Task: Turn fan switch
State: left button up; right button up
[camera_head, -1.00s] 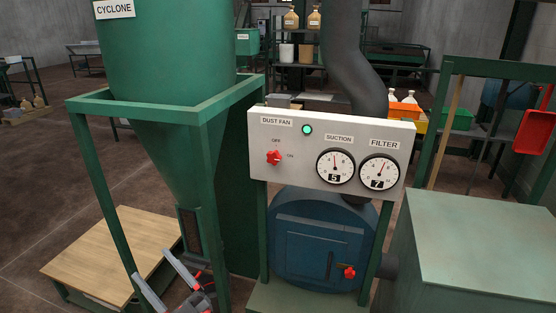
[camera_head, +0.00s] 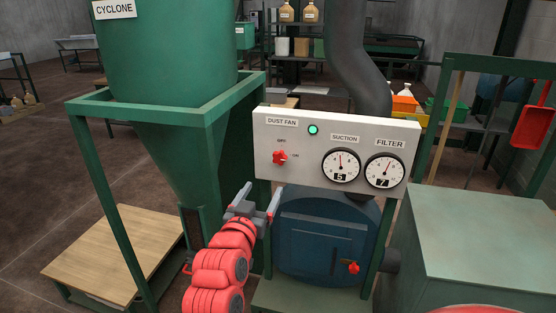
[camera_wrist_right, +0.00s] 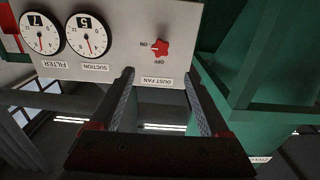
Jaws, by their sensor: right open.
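The fan switch is a red knob (camera_head: 279,157) on the white control panel (camera_head: 310,180), below the DUST FAN label and beside the OFF and ON marks. I cannot tell for sure which mark it points to. A green lamp (camera_head: 313,129) is lit above it. My right gripper (camera_head: 259,200) is open and empty, below and slightly left of the knob, apart from it. In the right wrist view, upside down, the knob (camera_wrist_right: 160,47) lies beyond the two open fingertips (camera_wrist_right: 160,82), roughly centred between them. My left gripper is not in view.
Suction and filter gauges (camera_head: 362,169) sit right of the knob. The green cyclone frame (camera_head: 200,112) stands close on the left. A blue round door (camera_head: 315,240) with a red handle is below the panel. A green box (camera_head: 485,235) stands at right.

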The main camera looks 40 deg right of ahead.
aim_at(278, 160)
jog(key=p+x, duration=0.3)
jog(key=x, duration=1.2)
jog(key=shift+w+p, duration=0.1)
jog(key=shift+p, duration=0.3)
grip_shut()
